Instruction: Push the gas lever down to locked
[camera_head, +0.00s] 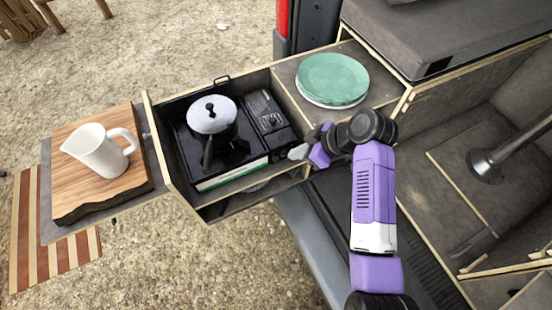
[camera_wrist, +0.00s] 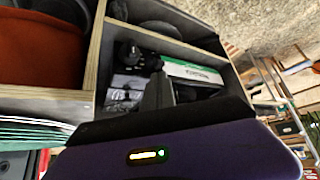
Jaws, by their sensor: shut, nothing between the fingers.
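The black camping stove (camera_head: 228,160) sits in the pulled-out wooden drawer, with a lidded pot (camera_head: 211,115) on its burner. Its control panel (camera_head: 268,113) is on the right side; the gas lever is too small to make out there. In the wrist view the stove's green and white label (camera_wrist: 195,73) shows beside dark knob-like parts (camera_wrist: 135,55), and I cannot tell which is the lever. My gripper (camera_head: 299,152) is shut and empty, near the stove's front right corner. In the wrist view its dark fingers (camera_wrist: 160,92) point toward the stove; I cannot tell whether they touch it.
Green plates (camera_head: 332,79) are stacked on the wooden counter right of the stove. A white pitcher (camera_head: 98,149) stands on a wooden board (camera_head: 70,196) at the left. The drawer's wooden walls (camera_head: 171,165) surround the stove. Open gravel (camera_head: 160,265) lies in front.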

